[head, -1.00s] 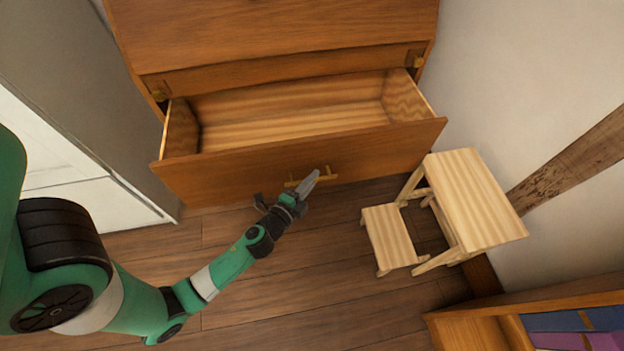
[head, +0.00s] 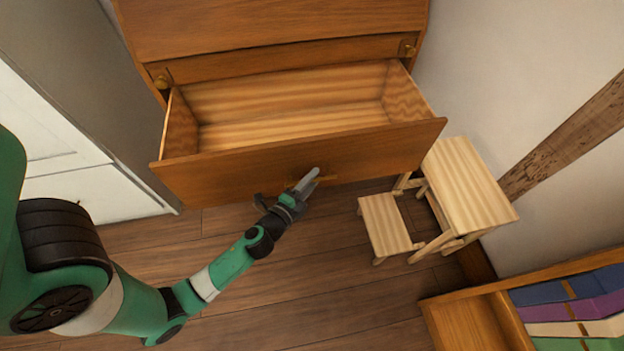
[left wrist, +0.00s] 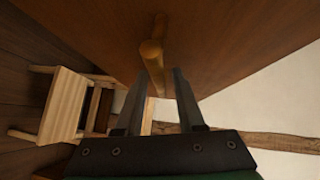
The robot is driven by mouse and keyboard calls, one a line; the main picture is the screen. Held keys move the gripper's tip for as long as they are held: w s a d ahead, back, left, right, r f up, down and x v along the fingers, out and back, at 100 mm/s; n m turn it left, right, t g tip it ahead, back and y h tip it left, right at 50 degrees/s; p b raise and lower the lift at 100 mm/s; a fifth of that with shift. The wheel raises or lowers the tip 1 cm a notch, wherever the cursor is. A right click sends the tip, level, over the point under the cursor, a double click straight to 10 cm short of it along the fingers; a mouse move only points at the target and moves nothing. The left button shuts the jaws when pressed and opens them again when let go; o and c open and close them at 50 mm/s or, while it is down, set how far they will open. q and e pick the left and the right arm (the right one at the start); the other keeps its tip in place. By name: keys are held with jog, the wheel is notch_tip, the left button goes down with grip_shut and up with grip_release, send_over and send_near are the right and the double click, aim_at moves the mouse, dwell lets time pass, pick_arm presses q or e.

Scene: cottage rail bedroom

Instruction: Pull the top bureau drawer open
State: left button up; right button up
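The top bureau drawer (head: 240,174) stands well out from the wooden bureau (head: 270,25), and its pale interior is empty. The drawer's brass handle (left wrist: 152,58) lies between the fingers of my left gripper (left wrist: 160,85) in the left wrist view. The fingers stand apart, with a narrow gap visible beside the handle. In the head view my left gripper (head: 302,186) is at the middle of the drawer front and covers much of the handle. My right gripper is not in view.
A small pale wooden desk-and-seat piece (head: 468,185) stands close to the drawer's right front corner. A shelf with coloured items (head: 570,305) is at the lower right. A white panelled door (head: 70,160) is at the left. The floor before the drawer is clear.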

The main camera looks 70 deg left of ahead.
pick_arm(q)
jog(key=shift+o, duration=0.2)
jog(key=shift+d, duration=0.1)
jog(key=b+v, duration=0.2)
jog(key=v, duration=0.9)
jog(key=shift+s, duration=0.3)
